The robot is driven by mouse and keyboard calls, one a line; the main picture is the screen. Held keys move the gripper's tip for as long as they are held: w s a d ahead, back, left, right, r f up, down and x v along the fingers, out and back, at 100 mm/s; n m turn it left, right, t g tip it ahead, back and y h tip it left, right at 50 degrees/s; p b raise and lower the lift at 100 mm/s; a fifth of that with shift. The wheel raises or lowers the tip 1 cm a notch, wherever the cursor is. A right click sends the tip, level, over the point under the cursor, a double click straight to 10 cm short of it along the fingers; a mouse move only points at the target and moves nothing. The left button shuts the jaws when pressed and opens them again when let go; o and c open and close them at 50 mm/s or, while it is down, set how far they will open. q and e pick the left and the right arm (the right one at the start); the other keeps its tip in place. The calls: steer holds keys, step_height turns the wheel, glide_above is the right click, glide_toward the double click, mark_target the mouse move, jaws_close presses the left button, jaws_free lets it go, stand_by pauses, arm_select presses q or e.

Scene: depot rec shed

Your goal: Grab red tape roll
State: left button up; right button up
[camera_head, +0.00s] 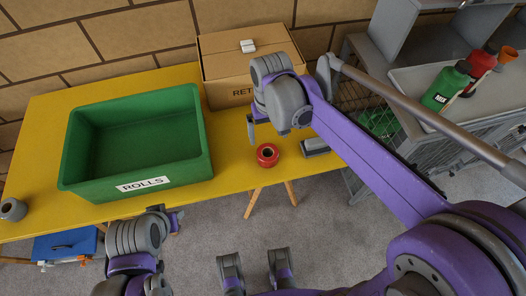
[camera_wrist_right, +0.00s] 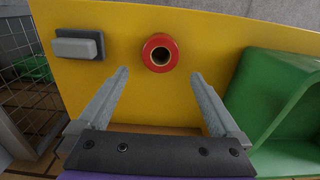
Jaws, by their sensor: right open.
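The red tape roll (camera_head: 267,154) lies flat on the yellow table near its front edge, right of the green bin. In the right wrist view the roll (camera_wrist_right: 160,47) shows with its dark hole facing the camera, beyond the fingertips and between their lines. My right gripper (camera_wrist_right: 160,84) is open and empty. In the head view the right gripper (camera_head: 262,128) hangs just behind and above the roll, apart from it. My left gripper (camera_head: 176,220) is at the front edge of the table, far from the roll; its finger gap is unclear.
A green bin (camera_head: 190,176) labelled ROLLS stands left on the yellow table (camera_head: 100,212). A cardboard box (camera_head: 228,68) is behind. A grey block (camera_head: 315,146) lies just right of the roll. A grey roll (camera_head: 13,209) sits at far left. Bottles stand on the grey bench at right.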

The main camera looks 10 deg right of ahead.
glide_toward(268, 153)
steer(key=shift+s+a+f+b, duration=0.3)
steer(key=shift+s+f, duration=0.25)
steer(key=shift+s, duration=0.3)
step_height(268, 153, down, 6)
steer(key=shift+r+b, duration=0.1)
steer(key=shift+b, duration=0.3)
steer(key=c, duration=1.2)
